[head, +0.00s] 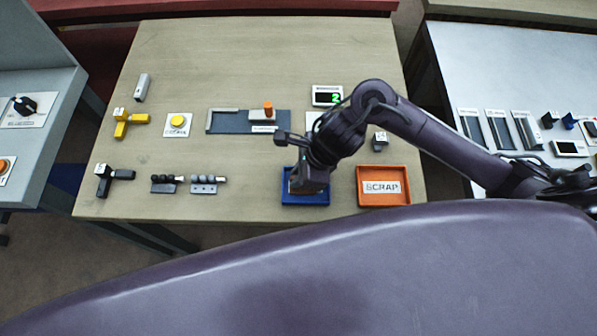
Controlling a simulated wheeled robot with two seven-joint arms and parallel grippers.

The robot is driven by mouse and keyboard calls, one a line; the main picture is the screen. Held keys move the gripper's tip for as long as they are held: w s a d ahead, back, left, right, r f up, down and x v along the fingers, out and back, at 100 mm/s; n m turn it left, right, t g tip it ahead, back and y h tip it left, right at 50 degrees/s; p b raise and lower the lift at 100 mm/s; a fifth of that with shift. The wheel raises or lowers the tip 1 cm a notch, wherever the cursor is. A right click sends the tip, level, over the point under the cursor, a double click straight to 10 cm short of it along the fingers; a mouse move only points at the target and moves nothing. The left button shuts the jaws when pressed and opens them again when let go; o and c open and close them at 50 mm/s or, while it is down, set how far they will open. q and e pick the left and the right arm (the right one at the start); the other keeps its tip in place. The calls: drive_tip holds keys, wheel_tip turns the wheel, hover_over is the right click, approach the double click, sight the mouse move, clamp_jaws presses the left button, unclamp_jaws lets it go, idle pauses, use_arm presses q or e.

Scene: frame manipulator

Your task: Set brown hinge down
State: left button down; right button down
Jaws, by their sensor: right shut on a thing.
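My right gripper (306,190) reaches down over the blue tray (305,200) near the table's front edge. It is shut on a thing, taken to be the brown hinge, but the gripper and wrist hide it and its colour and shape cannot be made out. I cannot tell whether the held thing touches the tray floor. My left gripper is not in view.
An orange tray (383,186) labelled SCRAP stands right of the blue tray. To the left are small dark parts (207,184), a black T-shaped piece (113,180) and a yellow one (128,121). A dark fixture (226,121) and a display (327,96) lie behind.

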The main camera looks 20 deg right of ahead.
drive_tip(key=shift+f+b, duration=0.2)
drive_tip(key=shift+b, duration=0.15)
drive_tip(key=c, duration=1.6)
unclamp_jaws()
drive_tip(key=shift+c, duration=0.2)
drive_tip(key=shift+r, duration=0.15)
drive_tip(key=shift+r+p, duration=0.25)
drive_tip(key=shift+p, duration=0.25)
drive_tip(key=p+v, duration=0.1)
drive_tip(key=v, duration=1)
drive_tip(key=shift+d+r, duration=0.25)
drive_tip(key=shift+r, duration=0.05)
drive_tip(key=shift+s, duration=0.15)
